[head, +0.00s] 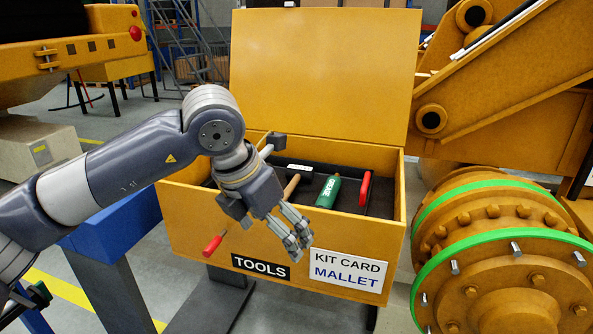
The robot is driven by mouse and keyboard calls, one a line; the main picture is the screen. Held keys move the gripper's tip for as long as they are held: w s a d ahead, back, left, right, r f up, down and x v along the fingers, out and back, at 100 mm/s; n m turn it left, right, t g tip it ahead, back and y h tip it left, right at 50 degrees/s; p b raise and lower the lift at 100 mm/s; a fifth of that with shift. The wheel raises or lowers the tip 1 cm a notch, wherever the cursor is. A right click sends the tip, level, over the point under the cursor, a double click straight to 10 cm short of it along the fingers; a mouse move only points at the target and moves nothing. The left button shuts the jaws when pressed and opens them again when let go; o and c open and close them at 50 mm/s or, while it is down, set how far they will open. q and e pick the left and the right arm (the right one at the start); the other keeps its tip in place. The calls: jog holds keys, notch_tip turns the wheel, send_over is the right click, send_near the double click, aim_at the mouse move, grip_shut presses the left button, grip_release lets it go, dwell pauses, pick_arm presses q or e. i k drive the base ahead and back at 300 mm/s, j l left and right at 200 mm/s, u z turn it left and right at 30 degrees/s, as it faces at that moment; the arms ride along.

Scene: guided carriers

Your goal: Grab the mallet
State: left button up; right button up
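A yellow tool box (190,215) stands open with its lid up. A light wooden handle (292,186) shows inside it, just behind my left gripper; it may be the mallet's, but no head can be made out. My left wrist hides part of the box's inside. My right gripper is not in view.
A green bottle (329,191) and a red-handled tool (365,189) lie in the box. Another red handle (213,244) shows by the box's front left. The raised lid (325,75) closes off the back. A large yellow machine (505,240) stands close on the right.

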aim_at(296, 173)
jog(key=i, duration=1.15)
